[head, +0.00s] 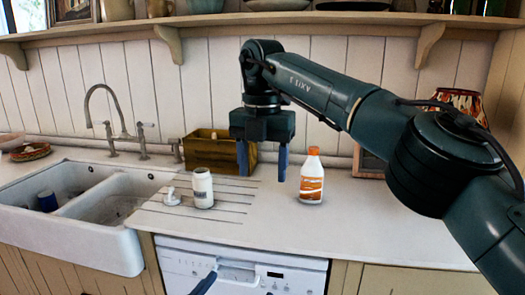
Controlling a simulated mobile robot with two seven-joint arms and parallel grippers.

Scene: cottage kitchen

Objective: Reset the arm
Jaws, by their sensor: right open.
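My right arm reaches in from the right, with its gripper (262,172) pointing down over the back of the white counter (330,225). Its two blue fingers are apart and nothing shows between them. An orange and white bottle (311,180) stands upright to the right of the fingers. A white bottle or jar (203,188) stands to the left of them. Small blue tips, which look like part of my left gripper (205,284), show at the bottom edge; the rest is out of frame.
A wooden crate (207,155) stands behind the gripper, by the wall. A small white object (171,197) lies beside the jar. A double sink (100,230) with a tap is at left. A shelf (330,18) runs above. The right front counter is clear.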

